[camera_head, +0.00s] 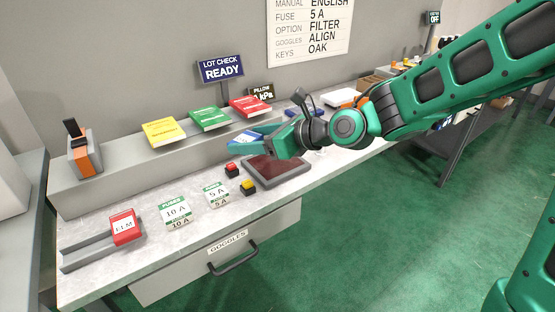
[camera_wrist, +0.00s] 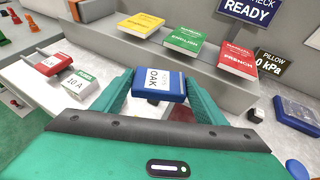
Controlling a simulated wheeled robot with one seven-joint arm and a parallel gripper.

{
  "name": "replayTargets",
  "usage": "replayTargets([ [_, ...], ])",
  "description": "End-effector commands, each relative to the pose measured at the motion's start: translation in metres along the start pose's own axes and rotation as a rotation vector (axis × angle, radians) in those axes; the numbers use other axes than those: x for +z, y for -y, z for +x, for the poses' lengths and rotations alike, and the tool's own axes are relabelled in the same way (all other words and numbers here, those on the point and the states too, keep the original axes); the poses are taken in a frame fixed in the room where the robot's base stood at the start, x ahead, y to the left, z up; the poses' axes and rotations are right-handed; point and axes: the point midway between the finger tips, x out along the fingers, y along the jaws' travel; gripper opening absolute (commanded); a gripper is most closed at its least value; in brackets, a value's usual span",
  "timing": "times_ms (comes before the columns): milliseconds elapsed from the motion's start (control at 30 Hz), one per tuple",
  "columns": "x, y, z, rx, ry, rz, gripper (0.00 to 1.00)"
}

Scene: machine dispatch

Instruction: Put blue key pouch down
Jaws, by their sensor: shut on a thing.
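The blue key pouch, with a white label reading OAK, is between the two fingers of my gripper in the wrist view (camera_wrist: 158,83). Its blue and white surface also shows in the head view (camera_head: 246,138). My gripper (camera_head: 250,140) is shut on the pouch and holds it over the bench, near a dark red pad in a grey frame (camera_head: 270,173). The gap below the pouch is hard to judge. A red pouch marked ELM (camera_head: 124,227) lies on a grey rail holder (camera_head: 75,255) at the left end of the bench.
Fuse cards (camera_head: 175,211) and red and yellow buttons (camera_head: 248,186) sit left of the pad. Yellow, green and red manuals (camera_head: 210,118) lie on the raised shelf. A drawer marked GOGGLES (camera_head: 228,240) is below. Bare benchtop (camera_head: 110,275) shows at the front left.

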Motion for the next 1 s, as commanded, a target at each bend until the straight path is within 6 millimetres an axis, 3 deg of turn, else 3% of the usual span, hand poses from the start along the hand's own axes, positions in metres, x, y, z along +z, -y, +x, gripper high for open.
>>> replayTargets([
  [300,-0.042,0.063,0.000,-0.004,-0.001,0.007,0.43],
  [500,-0.060,0.090,0.000,-0.002,0.000,0.004,0.43],
  [767,-0.071,0.095,0.003,0.001,0.000,0.003,0.43],
  [1000,-0.098,0.095,0.014,0.001,-0.001,0.004,0.43],
])
